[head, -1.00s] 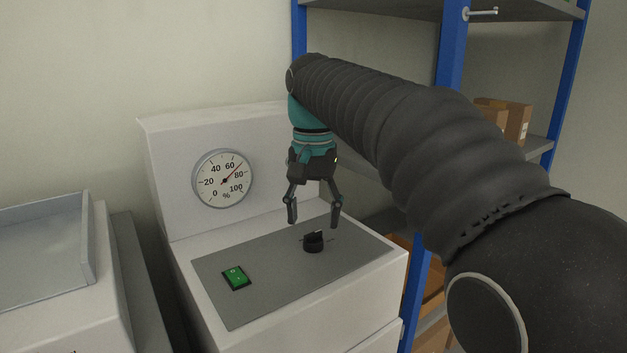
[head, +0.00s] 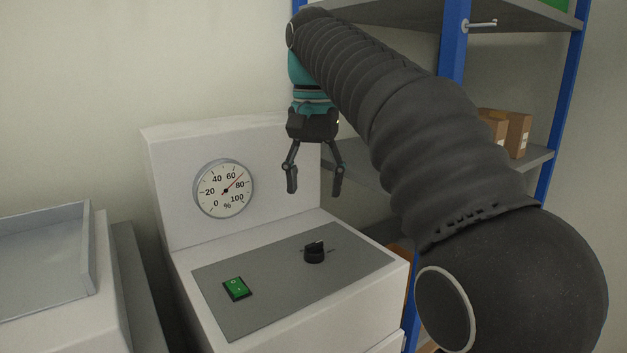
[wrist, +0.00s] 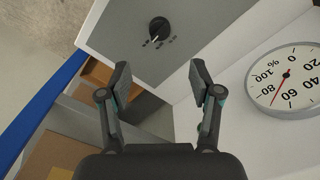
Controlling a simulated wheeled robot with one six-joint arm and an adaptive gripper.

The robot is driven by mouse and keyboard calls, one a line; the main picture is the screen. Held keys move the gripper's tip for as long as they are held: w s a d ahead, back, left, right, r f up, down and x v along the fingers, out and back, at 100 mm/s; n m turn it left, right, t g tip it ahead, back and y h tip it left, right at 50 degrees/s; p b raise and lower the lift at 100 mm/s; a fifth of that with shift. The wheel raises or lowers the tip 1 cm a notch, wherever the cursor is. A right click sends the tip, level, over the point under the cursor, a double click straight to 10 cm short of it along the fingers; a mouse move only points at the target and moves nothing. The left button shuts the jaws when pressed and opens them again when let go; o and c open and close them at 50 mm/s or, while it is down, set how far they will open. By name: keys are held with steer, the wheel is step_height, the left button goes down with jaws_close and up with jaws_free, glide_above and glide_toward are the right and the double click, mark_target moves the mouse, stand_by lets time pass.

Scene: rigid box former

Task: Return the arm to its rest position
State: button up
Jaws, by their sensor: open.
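My gripper (head: 314,182) is open and empty, hanging above the white machine (head: 300,315). Its two fingers point down, clear of the grey control panel (head: 285,288). A black rotary knob (head: 314,252) sits on the panel below the gripper, with a visible gap between them. In the wrist view the gripper (wrist: 160,85) shows with its fingers apart and nothing between them, and the knob (wrist: 159,26) lies beyond the fingertips.
A round gauge (head: 223,188) on the upright back reads about 70 percent. A green switch (head: 237,288) is on the panel. A blue-framed shelf (head: 452,60) with cardboard boxes (head: 517,132) stands behind my arm at right. A grey tray (head: 50,260) is at left.

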steer(key=s+d+f+n+t, duration=0.1)
steer(key=s+d+f+t, duration=0.1)
steer(key=s+d+f, duration=0.5)
steer(key=s+d+f+n+t, duration=0.1)
steer(key=s+d+f+t, duration=0.2)
steer(key=s+d+f, duration=0.4)
steer(key=s+f, duration=0.7)
steer(key=f, duration=0.2)
steer(key=shift+s+d+f+t, duration=0.15)
steer(key=shift+d+f+t, duration=0.05)
steer(key=shift+d+t, duration=0.15)
stand_by(0.6)
